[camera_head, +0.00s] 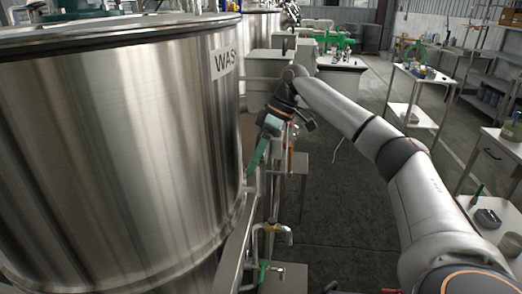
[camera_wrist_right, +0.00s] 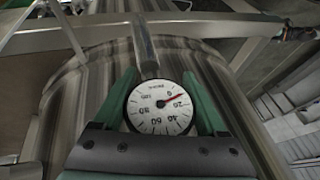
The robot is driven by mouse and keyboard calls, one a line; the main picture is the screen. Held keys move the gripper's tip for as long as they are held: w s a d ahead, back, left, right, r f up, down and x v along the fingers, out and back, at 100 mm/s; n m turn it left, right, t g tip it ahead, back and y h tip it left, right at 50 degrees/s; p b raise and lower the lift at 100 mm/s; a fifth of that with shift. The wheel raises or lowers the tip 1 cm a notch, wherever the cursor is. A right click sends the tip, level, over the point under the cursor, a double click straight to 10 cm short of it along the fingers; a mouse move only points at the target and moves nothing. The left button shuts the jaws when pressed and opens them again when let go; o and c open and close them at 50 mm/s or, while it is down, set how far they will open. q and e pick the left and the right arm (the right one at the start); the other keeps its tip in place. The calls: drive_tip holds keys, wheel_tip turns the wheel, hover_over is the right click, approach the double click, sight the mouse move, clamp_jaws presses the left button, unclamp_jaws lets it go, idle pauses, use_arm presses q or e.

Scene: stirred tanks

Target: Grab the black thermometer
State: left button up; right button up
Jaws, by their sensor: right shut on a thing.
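The thermometer (camera_wrist_right: 160,107) is a round white dial with a black rim and a red needle, seen in the right wrist view. A metal stem or pipe (camera_wrist_right: 146,50) runs up from its top edge; I cannot tell where it ends. My right gripper (camera_wrist_right: 157,88) has its green fingers on both sides of the dial and is shut on it. In the head view my right gripper (camera_head: 258,155) is beside the big steel tank, and the dial cannot be made out there. My left gripper is not in view.
The steel tank (camera_head: 120,140) with a label fills the left. Pipes and a green-handled valve (camera_head: 263,268) stand below my right gripper. A trolley (camera_head: 417,95) and shelves (camera_head: 490,70) are at the right. Open dark floor (camera_head: 350,215) lies between.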

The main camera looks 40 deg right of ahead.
drive_tip(key=shift+c, duration=0.5)
wheel_tip(320, 180, up, 18)
idle(0.6)
